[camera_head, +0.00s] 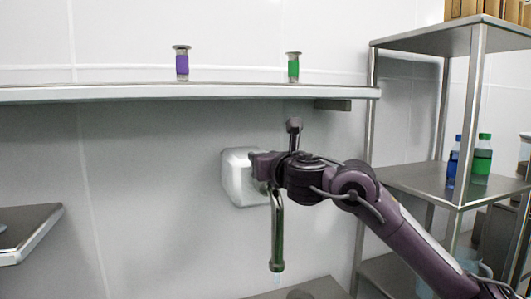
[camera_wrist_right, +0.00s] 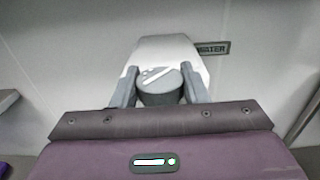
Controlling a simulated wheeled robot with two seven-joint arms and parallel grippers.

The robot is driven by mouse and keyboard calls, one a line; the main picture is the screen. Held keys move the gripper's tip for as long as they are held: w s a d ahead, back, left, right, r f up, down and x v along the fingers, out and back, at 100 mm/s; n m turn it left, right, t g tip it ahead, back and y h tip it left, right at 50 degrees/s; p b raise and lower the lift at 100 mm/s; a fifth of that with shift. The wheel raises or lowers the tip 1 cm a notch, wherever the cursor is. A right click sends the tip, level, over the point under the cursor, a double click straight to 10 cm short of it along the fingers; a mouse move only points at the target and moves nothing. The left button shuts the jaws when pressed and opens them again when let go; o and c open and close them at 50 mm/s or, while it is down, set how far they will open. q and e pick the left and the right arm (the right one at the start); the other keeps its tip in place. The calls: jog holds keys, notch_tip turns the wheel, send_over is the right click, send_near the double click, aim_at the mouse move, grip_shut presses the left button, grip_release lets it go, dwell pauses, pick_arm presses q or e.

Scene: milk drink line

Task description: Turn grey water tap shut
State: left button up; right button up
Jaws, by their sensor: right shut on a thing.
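The grey water tap's round knob (camera_wrist_right: 160,88) sits between the two fingers of my right gripper (camera_wrist_right: 159,76) in the right wrist view, with a slanted white line on its face. The gripper is shut on the knob. In the head view my right gripper (camera_head: 264,165) covers the knob in front of the white wall housing (camera_head: 236,180). The metal spout (camera_head: 278,235) hangs down below it, with a small pale blue patch at its mouth. A dark WATER label (camera_wrist_right: 212,48) is on the wall beside the housing. My left gripper is not in view.
A wall shelf (camera_head: 190,93) above holds a purple-banded container (camera_head: 182,66) and a green-banded one (camera_head: 293,68). A metal rack (camera_head: 415,178) at right holds a blue bottle (camera_head: 453,163) and a green bottle (camera_head: 482,160). A metal surface (camera_head: 30,232) juts in at left.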

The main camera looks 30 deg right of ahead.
jog(key=m+g+h, duration=0.1)
jog(key=m+h, duration=0.1)
jog(key=h, duration=0.1)
jog(key=shift+a+r, duration=0.1)
jog(key=shift+a, duration=0.05)
jog(key=m+g+h, duration=0.1)
jog(key=m+h, duration=0.1)
jog(key=h, duration=0.1)
jog(key=m+g+h+b, duration=0.1)
jog(key=m+g+h, duration=0.1)
jog(key=shift+g+h, duration=0.3)
jog(key=shift+h, duration=0.1)
jog(key=shift+m+g+h, duration=1.3)
jog(key=shift+m+g, duration=0.3)
jog(key=shift+g, duration=0.1)
jog(key=o, duration=1)
jog(key=shift+c, duration=0.2)
jog(key=b+v, duration=0.6)
jog(key=v, duration=0.1)
jog(key=shift+a, duration=0.2)
